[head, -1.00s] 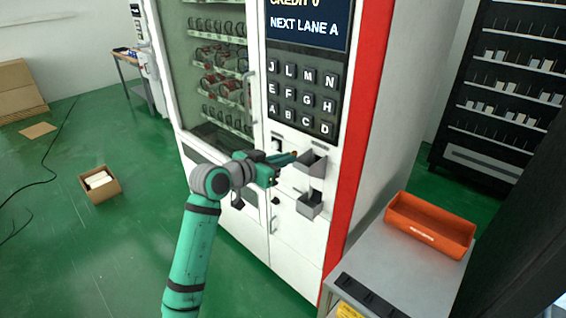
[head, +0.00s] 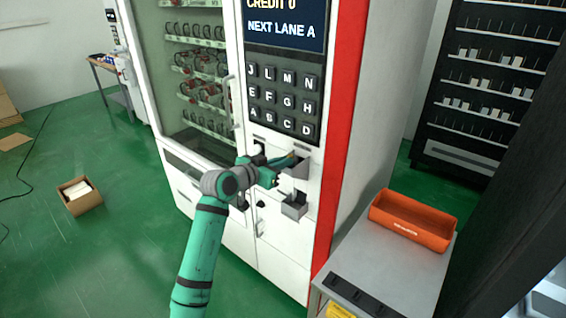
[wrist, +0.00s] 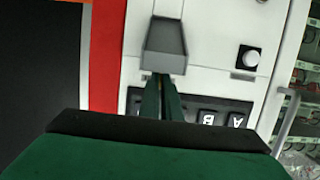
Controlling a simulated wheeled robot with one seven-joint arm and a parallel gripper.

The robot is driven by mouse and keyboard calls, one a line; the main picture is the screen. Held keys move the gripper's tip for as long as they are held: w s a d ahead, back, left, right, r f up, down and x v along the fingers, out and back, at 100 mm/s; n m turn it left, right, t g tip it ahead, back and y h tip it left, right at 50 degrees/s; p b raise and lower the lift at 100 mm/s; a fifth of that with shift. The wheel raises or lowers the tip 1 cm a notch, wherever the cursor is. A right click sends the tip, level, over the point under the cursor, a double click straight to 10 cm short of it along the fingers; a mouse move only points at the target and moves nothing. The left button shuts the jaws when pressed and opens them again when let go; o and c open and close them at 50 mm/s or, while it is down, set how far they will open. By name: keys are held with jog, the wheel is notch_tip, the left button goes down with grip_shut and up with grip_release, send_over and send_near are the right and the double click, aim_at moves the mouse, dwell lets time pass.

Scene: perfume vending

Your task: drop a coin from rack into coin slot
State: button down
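My gripper (head: 284,161) is at the vending machine's front, just below the keypad. Its two dark green fingers (wrist: 163,99) lie almost together in the wrist view. A small tan-orange edge, which looks like a coin (head: 292,155), shows at the fingertips; most of it is hidden. The fingertips are at the mouth of the upper grey coin hopper (head: 299,170), which also shows in the wrist view (wrist: 165,43). I cannot tell if they touch it. A black slotted strip, probably the coin rack (head: 364,294), lies on the grey cart.
A second grey cup (head: 294,206) sticks out below the hopper. The keypad (head: 283,98) is close above my gripper. An orange bin (head: 413,220) sits on the cart (head: 393,270) at right. A cardboard box (head: 77,197) is on the floor at left, with open green floor around it.

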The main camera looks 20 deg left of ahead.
jog(key=shift+w+d+f, duration=0.1)
jog(key=shift+w+f, duration=0.1)
jog(key=c, duration=1.9)
grip_release()
jog(key=v, duration=1.1)
